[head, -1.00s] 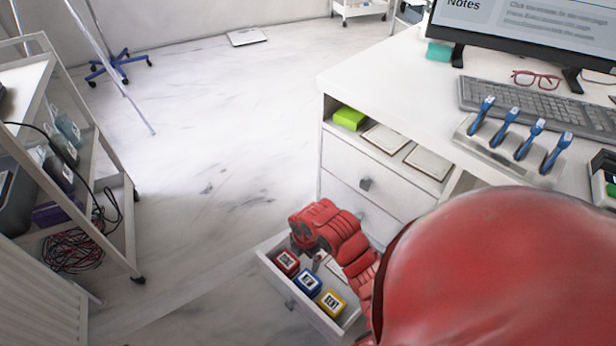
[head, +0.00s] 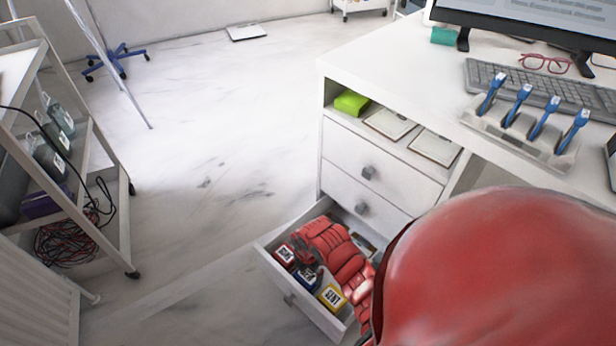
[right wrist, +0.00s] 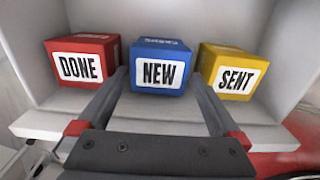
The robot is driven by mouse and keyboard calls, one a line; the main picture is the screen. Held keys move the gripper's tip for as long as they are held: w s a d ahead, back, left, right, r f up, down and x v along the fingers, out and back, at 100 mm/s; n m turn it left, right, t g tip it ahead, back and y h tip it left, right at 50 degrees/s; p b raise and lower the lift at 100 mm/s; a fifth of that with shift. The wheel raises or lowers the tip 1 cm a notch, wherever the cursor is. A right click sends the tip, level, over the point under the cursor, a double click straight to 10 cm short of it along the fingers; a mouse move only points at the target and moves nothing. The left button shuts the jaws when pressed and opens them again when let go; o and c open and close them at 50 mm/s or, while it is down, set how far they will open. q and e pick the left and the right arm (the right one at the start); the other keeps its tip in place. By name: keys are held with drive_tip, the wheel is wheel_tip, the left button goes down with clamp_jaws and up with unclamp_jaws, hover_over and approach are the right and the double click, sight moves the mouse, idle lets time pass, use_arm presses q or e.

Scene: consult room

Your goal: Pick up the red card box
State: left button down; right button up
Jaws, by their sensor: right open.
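The red card box (head: 284,254), labelled DONE, stands in the open drawer (head: 272,262) of the desk. In the right wrist view the red card box (right wrist: 82,62) is on the left, next to a blue box (right wrist: 160,68) labelled NEW; a yellow box (right wrist: 232,72) labelled SENT is on the right. My right gripper (right wrist: 160,82) is open and empty. Its fingers point toward the blue box, one toward each side of it; the left finger reaches near the gap beside the red box. In the head view my right gripper (head: 308,264) is over the drawer and partly hides the blue box.
The white desk (head: 400,80) stands right of the drawer, with a closed drawer (head: 350,200) just above. A shelf cart (head: 125,225) with cables is at the left. The floor between them is clear.

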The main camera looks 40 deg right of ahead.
wheel_tip(320, 180, down, 4)
drive_tip(key=shift+f+b, duration=0.2)
drive_tip(key=shift+b, duration=0.65)
drive_tip(key=shift+r, duration=0.1)
drive_tip(key=c, duration=1.2)
